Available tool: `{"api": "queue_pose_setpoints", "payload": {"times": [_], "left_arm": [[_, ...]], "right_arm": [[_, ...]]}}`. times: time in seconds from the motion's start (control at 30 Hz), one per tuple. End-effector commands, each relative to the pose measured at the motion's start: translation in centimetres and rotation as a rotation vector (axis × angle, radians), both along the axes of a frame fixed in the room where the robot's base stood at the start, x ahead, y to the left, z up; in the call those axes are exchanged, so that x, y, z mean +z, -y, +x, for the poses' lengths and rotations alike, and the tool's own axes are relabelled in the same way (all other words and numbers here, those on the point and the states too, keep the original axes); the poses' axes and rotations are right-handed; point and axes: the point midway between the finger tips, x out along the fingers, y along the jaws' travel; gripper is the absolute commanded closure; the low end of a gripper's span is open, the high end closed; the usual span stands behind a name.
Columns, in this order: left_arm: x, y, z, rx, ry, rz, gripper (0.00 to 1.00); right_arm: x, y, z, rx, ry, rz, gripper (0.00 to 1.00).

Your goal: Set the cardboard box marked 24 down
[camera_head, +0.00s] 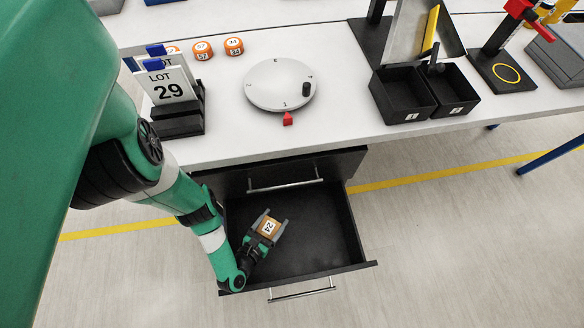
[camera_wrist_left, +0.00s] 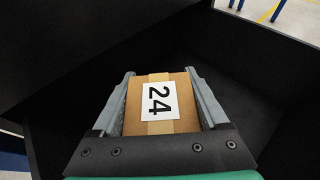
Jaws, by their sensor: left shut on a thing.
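The cardboard box marked 24 (camera_head: 269,226) is between the fingers of my left gripper (camera_head: 266,227), over the open black drawer (camera_head: 322,225). The gripper is shut on it from both sides. In the left wrist view the box (camera_wrist_left: 160,100) shows its white 24 label upward, with the gripper's grey fingers (camera_wrist_left: 160,105) along its left and right sides. Dark drawer walls and floor surround it there. I cannot tell whether the box touches the drawer floor. My right gripper is not in view.
The drawer's front handle (camera_head: 302,291) faces the floor side. Above it are a closed drawer handle (camera_head: 285,182) and the white tabletop (camera_head: 330,120). On the table stand a LOT 29 sign (camera_head: 168,88), a round dial (camera_head: 280,84) and two black bins (camera_head: 402,95).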

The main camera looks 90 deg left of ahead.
Motion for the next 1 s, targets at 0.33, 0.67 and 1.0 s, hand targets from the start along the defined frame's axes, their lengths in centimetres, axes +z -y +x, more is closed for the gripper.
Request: {"api": "queue_pose_setpoints", "payload": {"times": [0.33,0.67,1.0], "left_arm": [[-4.2,-0.1,-0.1,-0.093,-0.001,-0.002,0.83],[-5.9,-2.8,2.0,-0.077,0.0,-0.004,0.83],[-7.9,-6.1,4.9,-0.079,0.001,-0.003,0.83]], "right_arm": [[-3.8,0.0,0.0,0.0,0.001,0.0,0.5],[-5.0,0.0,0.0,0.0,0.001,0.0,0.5],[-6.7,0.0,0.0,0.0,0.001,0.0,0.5]]}}
